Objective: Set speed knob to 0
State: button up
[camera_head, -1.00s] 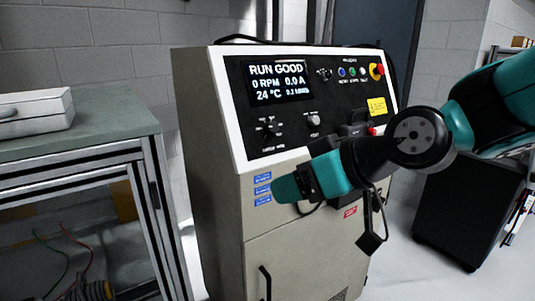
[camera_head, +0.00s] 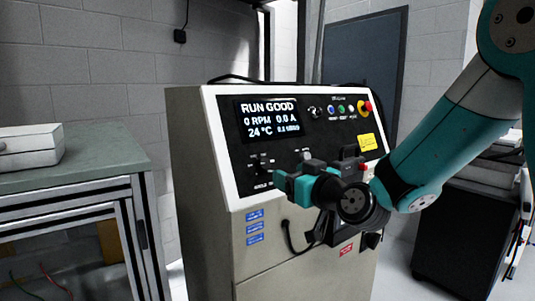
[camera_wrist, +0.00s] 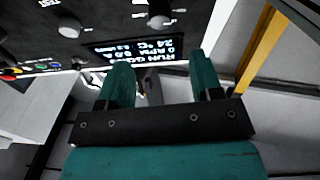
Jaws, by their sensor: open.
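The control panel (camera_head: 225,170) is a black sloped face on a beige cabinet. It carries a left knob (camera_head: 262,163) with marks around it and a right knob (camera_head: 305,156). Their labels are too small to read, so I cannot tell which is the speed knob. The display (camera_head: 268,118) reads RUN GOOD, 0 RPM, 0.0 A. My gripper (camera_head: 284,183) is before the panel's lower edge, below the knobs. In the wrist view my gripper (camera_wrist: 161,62) is open and empty, and the upside-down panel shows two knobs, one (camera_wrist: 159,20) above the fingers and one (camera_wrist: 69,23) further left.
A red emergency stop (camera_head: 364,107) and small buttons sit at the panel's upper right. A workbench (camera_head: 85,160) with a pale box (camera_head: 30,147) stands left. A dark cabinet (camera_head: 450,250) stands right. A yellow label (camera_head: 367,142) is on the panel.

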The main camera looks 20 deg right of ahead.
aim_at(266, 166)
jog(key=p+x, duration=0.3)
jog(key=x, duration=0.5)
jog(key=shift+w+a+p, duration=0.1)
jog(key=shift+p, duration=0.25)
jog(key=shift+w+a, duration=0.15)
jog(key=shift+w, duration=0.4)
jog(key=shift+f, duration=0.1)
jog(key=c, duration=0.9)
jog(key=shift+a, duration=0.15)
jog(key=shift+d+f+b, duration=0.2)
jog(key=shift+b, duration=0.4)
